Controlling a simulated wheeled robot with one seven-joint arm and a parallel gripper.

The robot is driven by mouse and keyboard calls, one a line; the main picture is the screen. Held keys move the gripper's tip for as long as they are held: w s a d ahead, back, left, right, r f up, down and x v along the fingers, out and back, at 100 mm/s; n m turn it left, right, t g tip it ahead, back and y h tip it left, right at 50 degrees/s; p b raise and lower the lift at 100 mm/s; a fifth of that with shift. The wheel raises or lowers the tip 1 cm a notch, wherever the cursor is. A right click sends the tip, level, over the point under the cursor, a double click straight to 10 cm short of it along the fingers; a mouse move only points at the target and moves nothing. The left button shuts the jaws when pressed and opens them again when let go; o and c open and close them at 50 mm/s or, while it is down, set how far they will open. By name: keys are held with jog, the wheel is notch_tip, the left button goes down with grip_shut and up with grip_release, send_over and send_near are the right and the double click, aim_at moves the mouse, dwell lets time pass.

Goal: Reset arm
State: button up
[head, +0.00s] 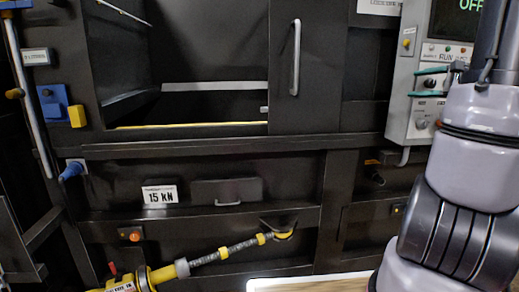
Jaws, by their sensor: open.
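My arm rises along the right edge of the head view. My gripper (415,83) shows just left of it, with two teal-edged fingers pointing left, apart from each other and with nothing seen between them. It overlaps the grey control box (401,108) in the picture; I cannot tell whether it touches the box. The rest of the gripper is partly hidden behind my arm.
The dark compactor has an open chamber (190,127) and a door with a vertical handle (296,58). A yellow-banded rod (208,257) slants across the lower front. A pale-rimmed wooden surface (330,283) lies at the bottom. A blue-yellow latch (58,107) is left.

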jog(key=s+a+n+g+y, duration=0.25)
jog(key=a+n+g, duration=0.2)
jog(key=a, duration=0.95)
jog(key=s+a+f+n+g+h, duration=0.2)
jog(key=s+a+n+h, duration=0.4)
jog(key=s+a+n, duration=0.4)
jog(key=shift+s+a+g, duration=0.55)
jog(key=shift+s+a, duration=1.1)
jog(key=shift+s, duration=1.2)
jog(key=shift+h, duration=0.25)
